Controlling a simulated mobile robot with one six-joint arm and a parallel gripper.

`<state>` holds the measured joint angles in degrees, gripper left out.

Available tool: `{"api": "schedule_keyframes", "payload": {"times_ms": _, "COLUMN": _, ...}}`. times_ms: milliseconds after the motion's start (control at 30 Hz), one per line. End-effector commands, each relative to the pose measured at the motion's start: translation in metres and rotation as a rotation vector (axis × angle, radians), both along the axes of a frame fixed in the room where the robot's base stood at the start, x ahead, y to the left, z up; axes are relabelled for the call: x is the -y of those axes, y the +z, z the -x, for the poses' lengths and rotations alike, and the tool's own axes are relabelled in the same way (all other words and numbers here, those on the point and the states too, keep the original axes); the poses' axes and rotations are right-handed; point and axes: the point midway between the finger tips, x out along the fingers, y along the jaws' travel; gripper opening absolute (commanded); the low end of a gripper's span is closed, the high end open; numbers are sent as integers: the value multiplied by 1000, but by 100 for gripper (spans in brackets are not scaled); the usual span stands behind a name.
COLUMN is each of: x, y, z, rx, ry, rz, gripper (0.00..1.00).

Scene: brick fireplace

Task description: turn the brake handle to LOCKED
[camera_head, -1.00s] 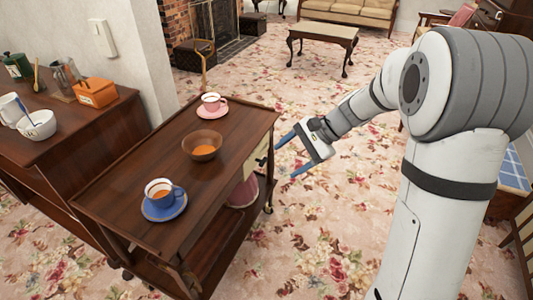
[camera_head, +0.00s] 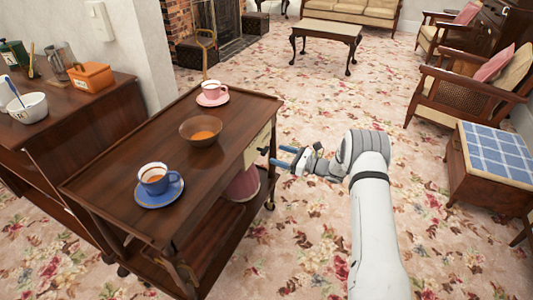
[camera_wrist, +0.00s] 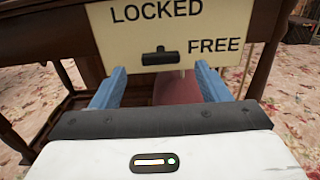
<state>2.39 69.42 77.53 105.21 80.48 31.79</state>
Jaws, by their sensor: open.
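The brake handle (camera_wrist: 160,56) is a small black bar on a cream panel (camera_wrist: 112,43) at the trolley's end. In the wrist view LOCKED is printed above it and FREE to its right. The bar looks level, with a small stub on top; I cannot tell which label it points to. My gripper (camera_wrist: 162,72) is open and empty, its blue fingers to the left and right of the handle, with gaps on both sides. In the head view my gripper (camera_head: 274,156) faces the panel (camera_head: 257,146) from the right; its exact distance is unclear.
The wooden trolley (camera_head: 105,180) carries a blue cup (camera_head: 157,178) on a saucer, a brown bowl (camera_head: 201,130) and a pink cup (camera_head: 212,90). A pink object (camera_head: 243,185) stands on its lower shelf. Carpet right of the trolley is clear. A checked-top stool (camera_head: 492,165) stands farther right.

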Motion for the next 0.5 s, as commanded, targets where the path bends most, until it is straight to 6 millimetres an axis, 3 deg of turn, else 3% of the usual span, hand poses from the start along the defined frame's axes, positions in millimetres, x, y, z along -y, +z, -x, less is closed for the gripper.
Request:
{"api": "schedule_keyframes", "payload": {"times_ms": 300, "x": -49, "y": -1, "z": -16, "rx": 1, "ry": 5, "rz": 3, "gripper": 69}}
{"api": "schedule_keyframes", "payload": {"times_ms": 500, "x": -64, "y": 0, "z": -22, "rx": 0, "ry": 4, "rz": 1, "gripper": 69}}
